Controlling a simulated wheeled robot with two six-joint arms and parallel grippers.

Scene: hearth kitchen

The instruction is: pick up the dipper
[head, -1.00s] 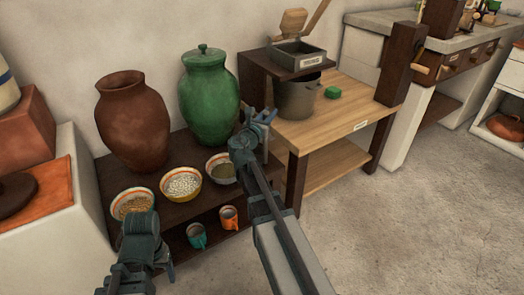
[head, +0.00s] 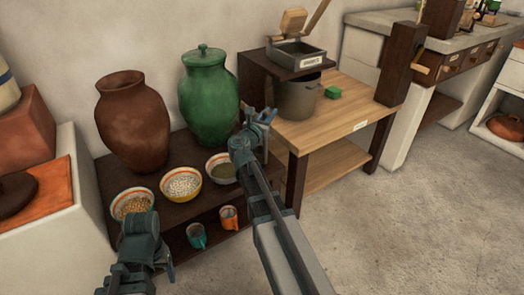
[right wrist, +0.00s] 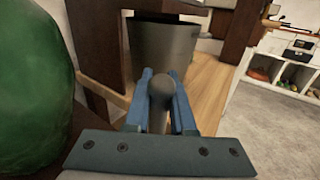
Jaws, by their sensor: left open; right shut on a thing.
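The dipper shows in the right wrist view as a grey rod with a rounded end (right wrist: 161,90), upright between the two blue fingers. My right gripper (right wrist: 160,108) is shut on it. In the head view this gripper (head: 262,117) is beside the green jar, left of the wooden table, and the dipper is too small or hidden to make out. The dipper's lower part is hidden behind the gripper. My left gripper (head: 168,266) is low at the left, in front of the dark shelf and away from the dipper; its fingers are mostly hidden.
A grey pot (head: 297,97) stands on the wooden table (head: 345,112) under a grinder (head: 297,55). A green jar (head: 208,100), a brown jar (head: 133,120) and several bowls are on the dark shelf (head: 165,158). Floor at right is clear.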

